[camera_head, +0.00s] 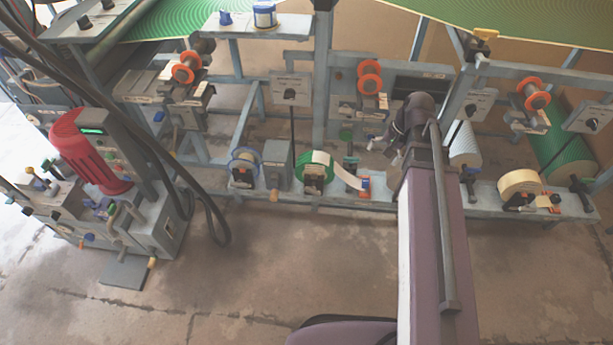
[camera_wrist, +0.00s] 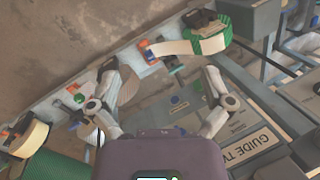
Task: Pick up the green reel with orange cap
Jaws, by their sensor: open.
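A reel with a green rim and a pale tape band (camera_head: 325,158) stands on the low grey bench in the head view. A small orange part shows at its base; I cannot tell whether that is the cap. The reel also shows at the top of the wrist view (camera_wrist: 224,38), its pale strip reaching left to an orange and blue piece (camera_wrist: 151,54). My gripper (camera_wrist: 163,90) is open and empty, with its fingers apart. The reel lies beyond the right finger in the wrist view, apart from it. In the head view my arm hides part of the gripper.
A blue-rimmed reel (camera_head: 243,166) and a grey box (camera_head: 278,163) stand left of the green one. A cream roll (camera_head: 520,183) stands at the right. Orange spools (camera_head: 369,76) sit on the frame above. The front floor (camera_head: 290,270) is clear.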

